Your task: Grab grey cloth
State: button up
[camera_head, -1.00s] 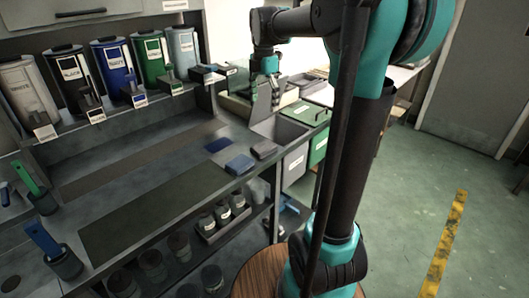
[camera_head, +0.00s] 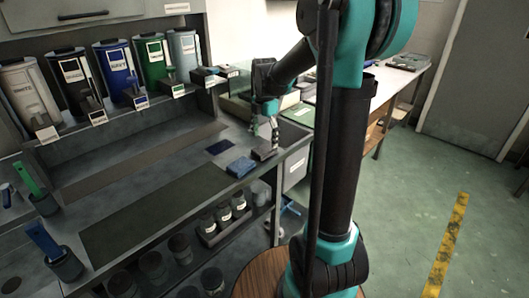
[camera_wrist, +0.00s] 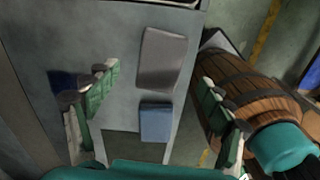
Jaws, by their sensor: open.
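The grey cloth (camera_wrist: 162,60) is a folded rectangle lying flat on the grey bench top, near its edge. In the head view the grey cloth (camera_head: 263,153) is partly covered by my gripper (camera_head: 264,132), which is above it. In the wrist view my gripper (camera_wrist: 158,115) is open and empty. Its two green-padded fingers stand wide apart, and the grey cloth lies between and beyond them in the picture. A folded blue cloth (camera_wrist: 156,122) lies beside the grey cloth, and also shows in the head view (camera_head: 241,167).
A dark blue flat patch (camera_head: 220,147) lies on the bench near the cloths. Labelled canisters (camera_head: 117,68) line the shelf at the back. A wooden barrel-like thing (camera_wrist: 252,95) shows beyond the bench edge. A long dark mat (camera_head: 155,205) covers the bench's nearer part.

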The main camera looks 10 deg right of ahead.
aim_at(265, 148)
jog(key=shift+f, duration=2)
jog(key=shift+s, duration=0.1)
jog(key=c, duration=1.2)
